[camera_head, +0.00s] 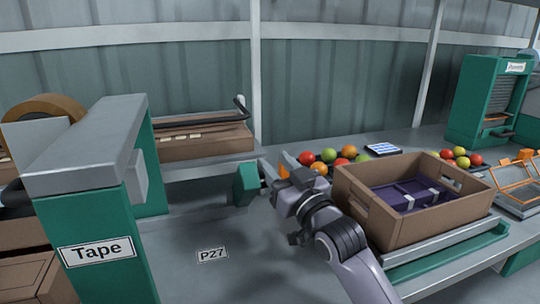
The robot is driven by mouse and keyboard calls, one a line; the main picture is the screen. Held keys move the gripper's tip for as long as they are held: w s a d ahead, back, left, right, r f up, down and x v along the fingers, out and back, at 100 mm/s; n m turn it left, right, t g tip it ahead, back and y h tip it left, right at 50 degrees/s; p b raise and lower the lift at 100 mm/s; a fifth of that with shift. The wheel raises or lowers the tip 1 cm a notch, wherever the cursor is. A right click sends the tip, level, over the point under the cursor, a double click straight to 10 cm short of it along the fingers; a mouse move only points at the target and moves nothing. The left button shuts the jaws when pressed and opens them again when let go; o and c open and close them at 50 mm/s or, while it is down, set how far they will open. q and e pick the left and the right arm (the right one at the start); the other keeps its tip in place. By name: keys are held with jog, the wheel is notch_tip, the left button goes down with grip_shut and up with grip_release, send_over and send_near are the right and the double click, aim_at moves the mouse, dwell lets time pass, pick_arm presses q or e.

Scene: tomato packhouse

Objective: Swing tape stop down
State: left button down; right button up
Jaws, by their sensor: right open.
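The tape machine (105,170) stands at the left, a green frame with a grey top and a "Tape" sign. A green block (246,184) sits at the end of the grey conveyor beside it; I take it to be the tape stop, but its pivot is not clear. My right gripper (268,183) is open, just right of the green block. Whether its fingers touch the block cannot be told. My left gripper is out of view.
An open cardboard box (355,199) with a purple crate (408,194) inside stands right of my arm. Tomatoes (330,155) lie behind it. A flat carton (190,145) lies behind the tape machine. A "P27" label (212,255) marks the bare grey surface in front.

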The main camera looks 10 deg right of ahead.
jog(key=shift+s+d, duration=0.55)
jog(key=shift+s, duration=0.2)
jog(key=shift+a, duration=0.1)
